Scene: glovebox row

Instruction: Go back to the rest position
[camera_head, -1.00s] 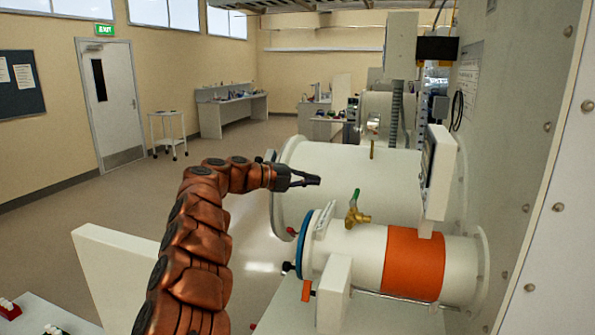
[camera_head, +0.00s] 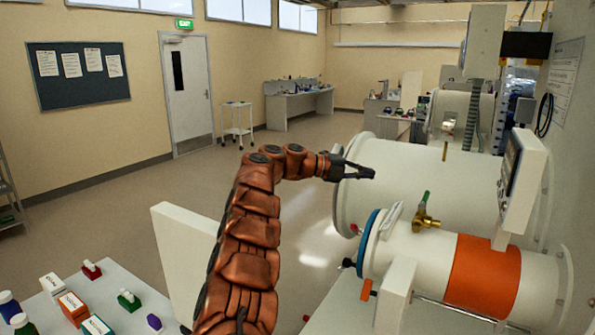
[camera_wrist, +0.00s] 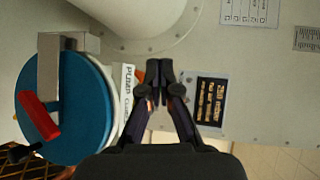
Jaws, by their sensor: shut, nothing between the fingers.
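My copper-coloured arm reaches forward in the head view, and my gripper (camera_head: 360,170) is at its far end, in front of the large white cylinder (camera_head: 430,190). In the wrist view my gripper (camera_wrist: 159,72) has its fingertips together with nothing between them. The smaller white cylinder with an orange band (camera_head: 482,275) and a blue-rimmed end (camera_head: 372,243) lies nearer, below and to the right of my gripper. A brass valve with a green handle (camera_head: 426,212) stands on it. In the wrist view the blue round door (camera_wrist: 85,105) with a red handle (camera_wrist: 38,115) is left of my gripper.
A white table (camera_head: 120,275) at lower left holds several small boxes and bottles. A white panel (camera_head: 185,240) stands beside my arm. A trolley (camera_head: 237,120) and a bench (camera_head: 298,103) are at the back. The floor (camera_head: 150,190) to the left is open.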

